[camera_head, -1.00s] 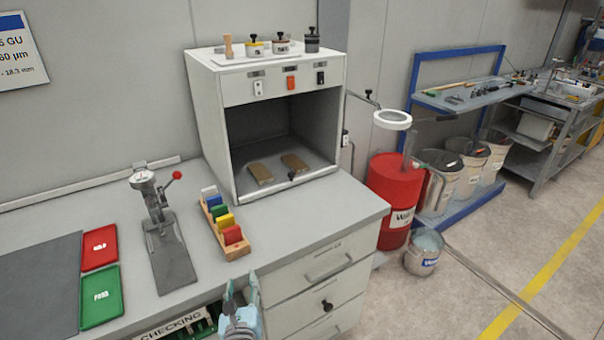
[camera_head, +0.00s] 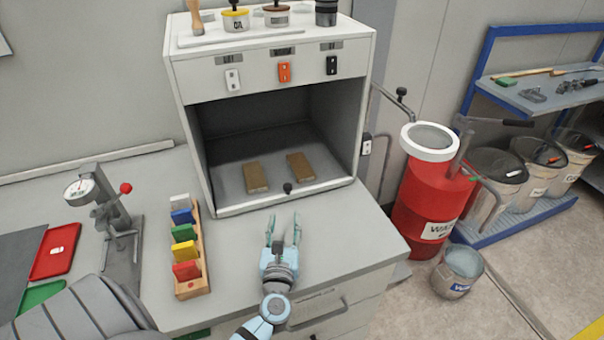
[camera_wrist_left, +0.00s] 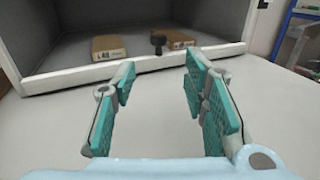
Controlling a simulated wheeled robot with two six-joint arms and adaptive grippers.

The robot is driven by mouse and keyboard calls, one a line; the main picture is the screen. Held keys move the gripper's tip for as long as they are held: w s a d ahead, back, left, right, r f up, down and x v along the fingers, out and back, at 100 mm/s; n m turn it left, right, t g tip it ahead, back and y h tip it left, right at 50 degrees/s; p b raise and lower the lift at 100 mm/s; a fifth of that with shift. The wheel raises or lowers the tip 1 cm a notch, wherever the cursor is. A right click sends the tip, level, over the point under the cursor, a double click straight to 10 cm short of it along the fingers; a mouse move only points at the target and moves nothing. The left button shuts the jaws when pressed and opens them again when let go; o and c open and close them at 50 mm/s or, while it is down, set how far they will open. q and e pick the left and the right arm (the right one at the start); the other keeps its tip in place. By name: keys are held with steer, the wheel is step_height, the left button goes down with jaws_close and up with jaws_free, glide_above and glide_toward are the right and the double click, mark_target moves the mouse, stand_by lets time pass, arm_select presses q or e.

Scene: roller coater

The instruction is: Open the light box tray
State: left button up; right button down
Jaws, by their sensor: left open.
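The light box (camera_head: 270,85) is a grey-white cabinet on the bench with an open front. Its tray (camera_head: 230,200) is the floor panel inside, with a small black knob (camera_head: 287,188) at its front edge. Two brown blocks (camera_head: 255,177) lie on the tray. My left gripper (camera_head: 283,220) is open and empty, over the bench top just in front of the knob and apart from it. In the left wrist view the knob (camera_wrist_left: 158,42) shows ahead, between and beyond the open fingers (camera_wrist_left: 160,85). My right gripper is not in view.
A wooden rack of coloured cards (camera_head: 190,250) and a gauge stand (camera_head: 115,225) stand left of the gripper. Switches (camera_head: 284,72) line the box's top front. A red drum (camera_head: 425,205) stands right of the bench. The bench top in front of the box is clear.

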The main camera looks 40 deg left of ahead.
mark_target(287, 185)
arm_select(q)
steer(key=shift+w, duration=0.4)
steer(key=w+a, duration=0.1)
steer(key=w+a+r, duration=0.1)
steer(key=w+a, duration=0.1)
steer(key=x, duration=0.3)
steer(key=b+x, duration=0.1)
steer(key=x, duration=0.5)
steer(key=shift+w+d+f+b, duration=0.1)
steer(key=shift+d+f+b, duration=0.1)
steer(key=shift+f+b, duration=0.15)
steer(key=shift+r, duration=0.2)
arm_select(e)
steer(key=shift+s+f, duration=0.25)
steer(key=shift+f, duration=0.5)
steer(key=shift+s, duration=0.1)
arm_select(q)
steer(key=shift+c, duration=0.5)
